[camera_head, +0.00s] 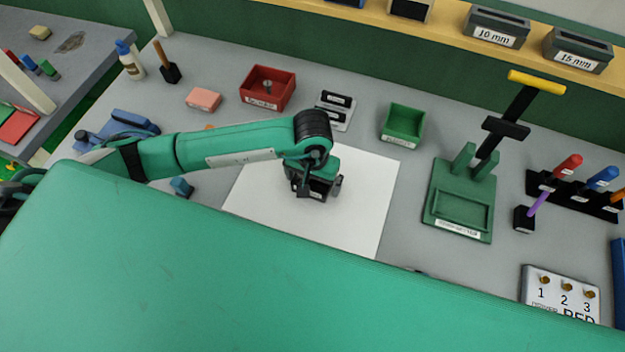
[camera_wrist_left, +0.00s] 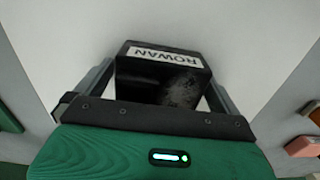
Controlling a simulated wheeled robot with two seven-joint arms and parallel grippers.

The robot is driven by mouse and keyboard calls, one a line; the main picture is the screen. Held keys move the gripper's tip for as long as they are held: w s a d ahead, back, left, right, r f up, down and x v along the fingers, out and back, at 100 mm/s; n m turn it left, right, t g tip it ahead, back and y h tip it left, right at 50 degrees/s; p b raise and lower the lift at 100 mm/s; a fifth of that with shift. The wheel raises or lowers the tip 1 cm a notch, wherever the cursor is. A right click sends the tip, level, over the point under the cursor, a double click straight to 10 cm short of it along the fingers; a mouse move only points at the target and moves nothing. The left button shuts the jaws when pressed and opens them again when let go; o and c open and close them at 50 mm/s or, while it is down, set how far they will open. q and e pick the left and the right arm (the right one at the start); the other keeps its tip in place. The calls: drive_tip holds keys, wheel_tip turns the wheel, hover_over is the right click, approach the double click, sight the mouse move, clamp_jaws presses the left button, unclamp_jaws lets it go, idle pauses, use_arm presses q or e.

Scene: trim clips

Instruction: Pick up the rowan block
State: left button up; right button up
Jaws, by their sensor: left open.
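The rowan block (camera_wrist_left: 165,54) is black with a white ROWAN label, upside down in the left wrist view. It lies on the white sheet (camera_head: 362,200), between the two fingers of my left gripper (camera_wrist_left: 160,78). The fingers are open, one on each side of the block, and part of the block is hidden behind the gripper's front edge. In the head view my left gripper (camera_head: 315,186) points down over the middle of the sheet and hides most of the block. My right gripper is not in view.
A red bin (camera_head: 267,88), a green bin (camera_head: 404,125) and a black-and-white labelled holder (camera_head: 336,108) stand behind the sheet. A green press-like fixture (camera_head: 460,200) stands to the right. A pink block (camera_head: 203,98) lies at the back left.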

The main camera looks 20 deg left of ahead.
use_arm(q)
drive_tip(key=c, duration=1)
drive_tip(key=shift+r, duration=0.1)
